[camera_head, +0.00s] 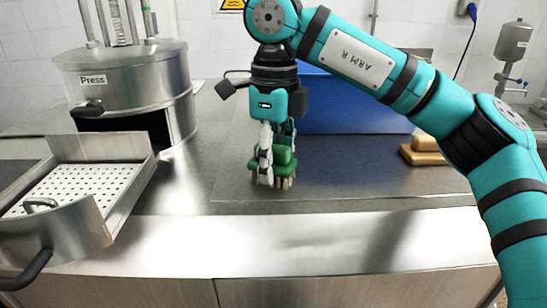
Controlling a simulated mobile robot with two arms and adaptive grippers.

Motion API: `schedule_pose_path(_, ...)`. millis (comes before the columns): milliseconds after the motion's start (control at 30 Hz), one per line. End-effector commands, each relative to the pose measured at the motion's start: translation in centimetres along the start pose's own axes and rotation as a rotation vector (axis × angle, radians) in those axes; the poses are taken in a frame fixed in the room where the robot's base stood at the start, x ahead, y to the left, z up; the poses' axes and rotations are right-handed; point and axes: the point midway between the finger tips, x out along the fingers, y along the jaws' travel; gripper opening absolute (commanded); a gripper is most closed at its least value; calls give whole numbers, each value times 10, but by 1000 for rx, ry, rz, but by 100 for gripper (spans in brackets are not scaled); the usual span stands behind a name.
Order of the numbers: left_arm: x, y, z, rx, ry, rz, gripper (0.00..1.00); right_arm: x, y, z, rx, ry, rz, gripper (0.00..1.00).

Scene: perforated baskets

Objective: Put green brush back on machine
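The green brush (284,163) has a green body with pale bristles pointing down. It is at the middle of the steel counter, and its bristle tips are at or just above the surface; I cannot tell which. My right gripper (275,150) points straight down over the brush with its fingers around the green body. It looks shut on it. The machine (150,70) is a steel cylinder labelled "Press" at the left, with a dark opening low on its front. My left gripper is not in view.
A perforated basket drawer (75,190) with a handle sticks out at the left front. A blue bin (345,105) stands behind my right arm. A tan wooden-looking block (425,150) lies at the right. The counter's front strip (330,240) is clear.

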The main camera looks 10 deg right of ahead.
Motion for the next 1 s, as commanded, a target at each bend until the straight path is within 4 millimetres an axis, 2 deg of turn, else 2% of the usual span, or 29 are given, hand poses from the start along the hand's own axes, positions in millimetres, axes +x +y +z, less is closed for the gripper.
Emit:
schedule_pose_path(33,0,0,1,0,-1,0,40,0,0,0,0,0,0,53)
schedule_pose_path(133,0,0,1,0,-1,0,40,-1,0,0,0,0,0,66)
schedule_pose_path(367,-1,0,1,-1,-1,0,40,-1,0,0,0,0,0,66)
schedule_pose_path(533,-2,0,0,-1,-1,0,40,-12,0,0,1,-2,-3,66)
schedule_pose_path(667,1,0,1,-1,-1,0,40,-35,0,1,2,-4,-5,66)
schedule_pose_path(800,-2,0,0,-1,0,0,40,-68,0,0,4,-4,-7,66)
schedule_pose_path(1000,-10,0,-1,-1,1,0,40,-106,0,0,2,0,-4,66)
